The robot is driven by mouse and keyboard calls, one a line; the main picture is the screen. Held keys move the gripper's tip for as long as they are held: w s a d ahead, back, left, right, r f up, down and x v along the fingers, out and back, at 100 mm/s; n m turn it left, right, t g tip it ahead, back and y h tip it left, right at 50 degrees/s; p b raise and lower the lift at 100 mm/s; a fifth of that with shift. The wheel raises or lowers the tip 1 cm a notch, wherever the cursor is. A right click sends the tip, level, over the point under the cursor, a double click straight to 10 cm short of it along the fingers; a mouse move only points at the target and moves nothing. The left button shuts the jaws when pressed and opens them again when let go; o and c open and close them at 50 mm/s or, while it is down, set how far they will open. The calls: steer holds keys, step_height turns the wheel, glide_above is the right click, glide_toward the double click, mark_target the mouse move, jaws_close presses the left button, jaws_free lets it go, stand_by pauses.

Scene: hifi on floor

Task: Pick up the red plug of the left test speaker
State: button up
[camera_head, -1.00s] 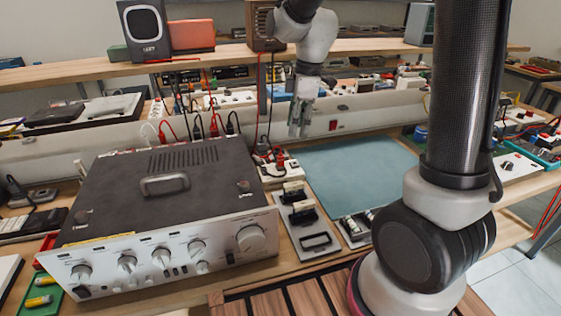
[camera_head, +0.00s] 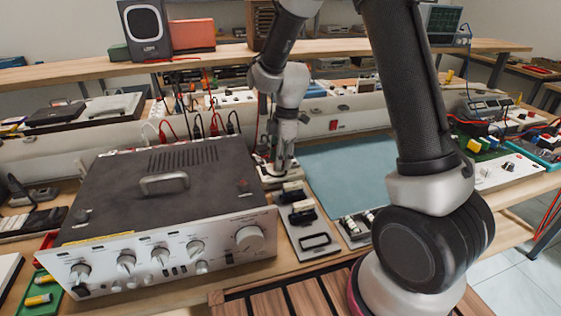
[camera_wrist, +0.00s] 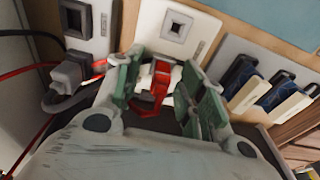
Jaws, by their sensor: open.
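The red plug (camera_wrist: 160,84) is seen in the wrist view between the green-padded fingers of my gripper (camera_wrist: 166,76). My gripper is open, with one finger on each side of the plug; I cannot tell whether either finger touches it. In the head view my gripper (camera_head: 280,166) points down at the small white socket board (camera_head: 268,177) behind the amplifier's right corner, and hides the red plug there. The left test speaker (camera_head: 146,30), a grey box marked LEFT, stands on the shelf.
A grey plug (camera_wrist: 70,74) with a dark cable sits left of my gripper in the wrist view. The silver-fronted amplifier (camera_head: 165,225) fills the left bench. A board with black clips (camera_head: 309,240) stands in front of my gripper. The blue mat (camera_head: 345,170) is clear.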

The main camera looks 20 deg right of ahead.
jaws_close()
